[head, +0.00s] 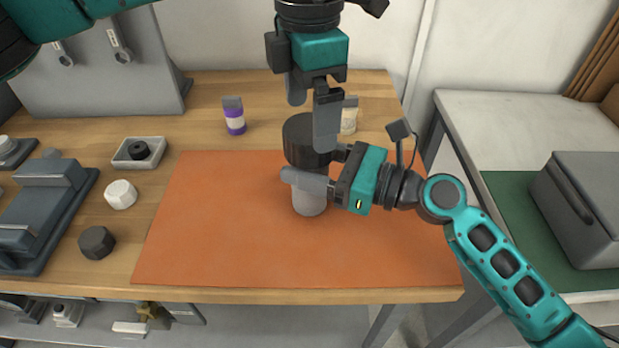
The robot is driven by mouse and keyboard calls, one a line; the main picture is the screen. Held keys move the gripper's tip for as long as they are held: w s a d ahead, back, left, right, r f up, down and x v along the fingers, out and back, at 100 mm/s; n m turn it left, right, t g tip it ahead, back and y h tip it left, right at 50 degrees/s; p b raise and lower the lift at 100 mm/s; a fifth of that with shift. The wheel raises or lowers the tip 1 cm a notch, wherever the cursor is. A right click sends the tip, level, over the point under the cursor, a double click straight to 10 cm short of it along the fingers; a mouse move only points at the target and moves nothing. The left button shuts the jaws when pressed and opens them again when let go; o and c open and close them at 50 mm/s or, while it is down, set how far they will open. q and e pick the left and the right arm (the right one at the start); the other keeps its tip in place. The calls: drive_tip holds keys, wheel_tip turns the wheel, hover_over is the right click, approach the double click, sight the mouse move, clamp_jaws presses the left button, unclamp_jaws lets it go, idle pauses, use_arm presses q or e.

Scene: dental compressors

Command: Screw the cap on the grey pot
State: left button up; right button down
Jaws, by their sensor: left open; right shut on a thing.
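The grey pot (309,203) stands upright over the orange mat, right of its middle. My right gripper (311,174) comes in from the right and is shut on the pot; its near finger crosses the pot's front. A dark, wide ribbed cap (299,135) sits at the pot's top, looking about level. The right gripper partly hides the join, so I cannot tell how the cap's thread sits. My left gripper (312,122) points down from above and is open. One finger is in front of the cap's right part, the other towards its back left.
A purple-and-white bottle (235,117) and a pale tube (349,116) stand behind the orange mat (220,235). At left are a white cap (120,194), a dark cap (97,242) and a tray (127,160) with a black ring. The mat's front left is clear.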

sight(310, 128)
use_arm(q)
drive_tip(key=shift+r, duration=0.2)
drive_tip(key=shift+c, duration=1.3)
wheel_tip(310, 128, up, 3)
drive_tip(key=n, duration=0.4)
drive_tip(key=shift+n, duration=0.4)
drive_tip(key=shift+f, duration=4.05)
drive_tip(key=c, duration=0.9)
drive_tip(key=o, duration=1.2)
drive_tip(key=shift+c, duration=0.2)
